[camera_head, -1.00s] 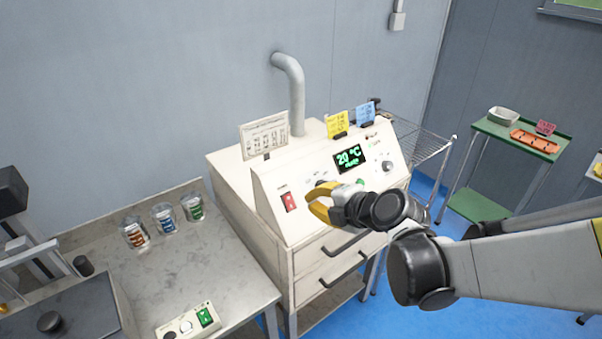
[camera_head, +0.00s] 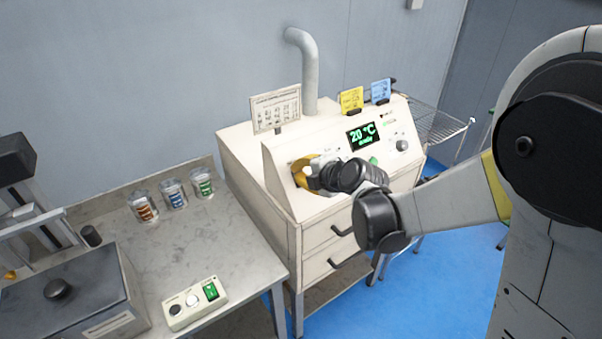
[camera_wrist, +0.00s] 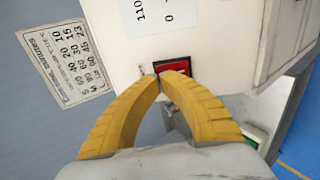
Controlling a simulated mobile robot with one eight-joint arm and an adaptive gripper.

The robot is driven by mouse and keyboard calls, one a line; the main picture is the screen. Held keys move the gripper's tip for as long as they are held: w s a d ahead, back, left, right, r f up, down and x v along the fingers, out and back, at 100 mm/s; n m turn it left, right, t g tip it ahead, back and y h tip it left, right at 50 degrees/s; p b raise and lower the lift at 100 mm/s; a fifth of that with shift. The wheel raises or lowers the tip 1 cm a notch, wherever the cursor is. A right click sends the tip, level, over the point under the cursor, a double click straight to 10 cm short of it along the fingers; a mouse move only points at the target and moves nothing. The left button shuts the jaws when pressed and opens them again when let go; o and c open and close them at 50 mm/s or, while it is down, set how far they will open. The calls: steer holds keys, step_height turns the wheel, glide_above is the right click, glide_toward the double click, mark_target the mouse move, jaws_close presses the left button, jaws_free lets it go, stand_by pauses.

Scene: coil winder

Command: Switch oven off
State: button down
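The oven (camera_head: 236,178) is a cream cabinet with a sloped control panel. Its display (camera_head: 363,136) is lit green and reads 20 °C. In the wrist view the red power switch (camera_wrist: 173,68) sits in a dark frame just beyond my yellow fingertips. My gripper (camera_wrist: 161,77) has its tips drawn together, with nothing seen between them. I cannot tell whether they touch the switch. In the head view my gripper (camera_head: 298,174) is at the left part of the panel and hides the switch.
A printed table card (camera_head: 276,109) and yellow (camera_head: 352,101) and blue (camera_head: 380,90) notes stand on the oven. A knob (camera_head: 402,146) is at the panel's right. The left bench holds several jars (camera_head: 173,193) and a small control box (camera_head: 197,303). Drawer handles (camera_head: 350,262) project below.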

steer(key=shift+w+a+f, duration=0.15)
steer(key=shift+f, duration=0.05)
steer(key=shift+w+a, duration=0.1)
steer(key=shift+w, duration=0.1)
steer(key=shift+s, duration=0.1)
steer(key=shift+s+d+f+b, duration=0.25)
steer(key=shift+s+d+b, duration=0.15)
steer(key=shift+s+b, duration=0.1)
steer(key=shift+r, duration=0.1)
